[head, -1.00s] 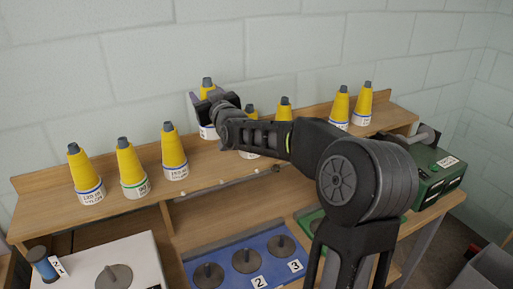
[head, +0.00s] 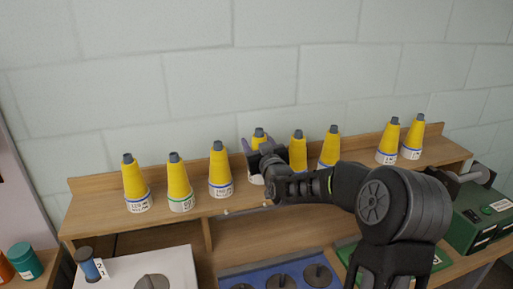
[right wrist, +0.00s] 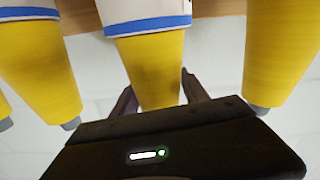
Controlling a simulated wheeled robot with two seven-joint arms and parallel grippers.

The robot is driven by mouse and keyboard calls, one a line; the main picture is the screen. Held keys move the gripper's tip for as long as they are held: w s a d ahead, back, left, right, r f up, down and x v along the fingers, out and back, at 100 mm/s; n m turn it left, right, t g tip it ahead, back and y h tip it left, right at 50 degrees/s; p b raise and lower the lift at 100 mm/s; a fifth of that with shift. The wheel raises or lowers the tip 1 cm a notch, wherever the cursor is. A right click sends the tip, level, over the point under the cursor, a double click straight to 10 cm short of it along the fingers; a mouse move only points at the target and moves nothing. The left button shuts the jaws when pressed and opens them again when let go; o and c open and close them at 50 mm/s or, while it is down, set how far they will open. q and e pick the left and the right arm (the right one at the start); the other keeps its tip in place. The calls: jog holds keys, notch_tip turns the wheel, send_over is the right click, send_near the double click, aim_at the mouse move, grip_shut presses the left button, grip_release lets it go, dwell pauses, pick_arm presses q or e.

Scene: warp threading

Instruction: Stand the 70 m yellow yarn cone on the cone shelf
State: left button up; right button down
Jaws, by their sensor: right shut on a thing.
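A yellow yarn cone (head: 259,134) with a grey tip and a white lower band stands upright at the cone shelf (head: 95,207), in the row between other yellow cones. My right gripper (head: 255,149) is shut on this cone, reaching in from the right. The right wrist view, which appears upside down, shows the held cone (right wrist: 153,72) with a blue stripe and white band between the gripper's fingers (right wrist: 160,98). Its label is not readable, and I cannot tell whether its base touches the shelf. My left gripper is not in view.
Several yellow cones stand on the shelf, with close neighbours left (head: 220,165) and right (head: 298,150) of the held cone. A gap lies between the cones at right. Below are a blue board (head: 262,275) with grey discs and a white board (head: 180,262). A green machine (head: 478,218) stands right.

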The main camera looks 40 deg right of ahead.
notch_tip(320, 180, down, 2)
jog(key=shift+f, duration=0.1)
jog(key=c, duration=1)
grip_release()
jog(key=shift+c, duration=0.2)
jog(key=o, duration=0.5)
jog(key=shift+s+a, duration=0.1)
jog(key=shift+s, duration=0.1)
jog(key=b+v, duration=0.3)
jog(key=v, duration=0.8)
jog(key=shift+s+a, duration=0.1)
jog(key=shift+s, duration=0.15)
